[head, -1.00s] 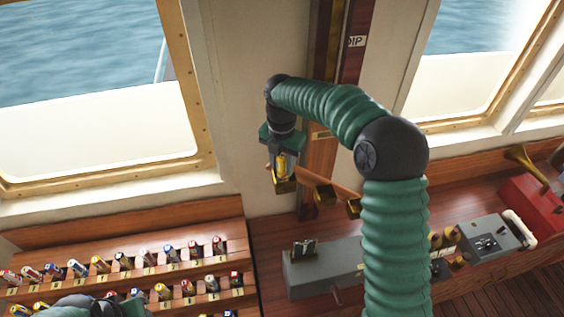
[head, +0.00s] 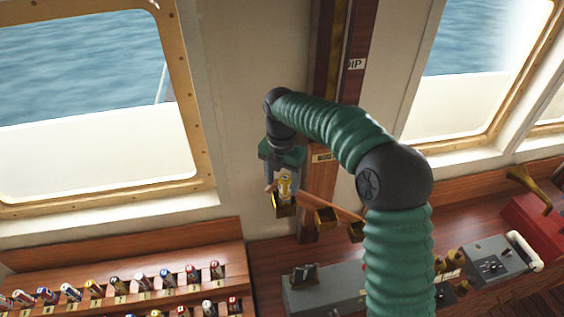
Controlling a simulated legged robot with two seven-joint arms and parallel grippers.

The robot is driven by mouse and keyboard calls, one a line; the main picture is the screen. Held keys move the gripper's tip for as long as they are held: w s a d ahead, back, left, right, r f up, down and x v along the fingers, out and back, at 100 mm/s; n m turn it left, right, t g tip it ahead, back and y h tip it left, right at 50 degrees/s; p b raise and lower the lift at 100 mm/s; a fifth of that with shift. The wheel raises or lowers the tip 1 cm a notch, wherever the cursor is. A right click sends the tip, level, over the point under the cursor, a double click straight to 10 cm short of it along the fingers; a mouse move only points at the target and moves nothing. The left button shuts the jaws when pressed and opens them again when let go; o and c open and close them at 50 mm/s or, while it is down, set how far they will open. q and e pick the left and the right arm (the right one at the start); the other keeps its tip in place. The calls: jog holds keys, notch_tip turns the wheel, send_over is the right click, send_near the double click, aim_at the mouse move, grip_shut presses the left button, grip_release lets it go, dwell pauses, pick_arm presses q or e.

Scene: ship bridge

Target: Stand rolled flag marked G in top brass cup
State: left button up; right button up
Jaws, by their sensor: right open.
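A rolled flag (head: 285,187), yellow with pale bands, stands roughly upright with its lower end in the leftmost and highest brass cup (head: 284,208). Its letter is too small to read. My right gripper (head: 284,178) is open just above and around the flag's upper end. The green sleeve and dark wrist hide part of it, so I cannot tell whether a finger touches the flag. Two more brass cups, a middle one (head: 325,221) and a right one (head: 356,232), sit lower along the slanting wooden arm. My left gripper is out of view.
A stepped wooden rack (head: 210,255) with several rolled flags stands at the lower left. A grey box (head: 325,291) and a grey control panel (head: 490,262) sit on the wooden counter. A wooden post (head: 322,150) rises behind the cups.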

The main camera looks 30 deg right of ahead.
notch_tip(320, 180, up, 15)
jog(key=shift+s+a+f+b, duration=0.15)
jog(key=shift+f+b, duration=0.05)
jog(key=shift+b, duration=0.2)
jog(key=shift+s, duration=0.15)
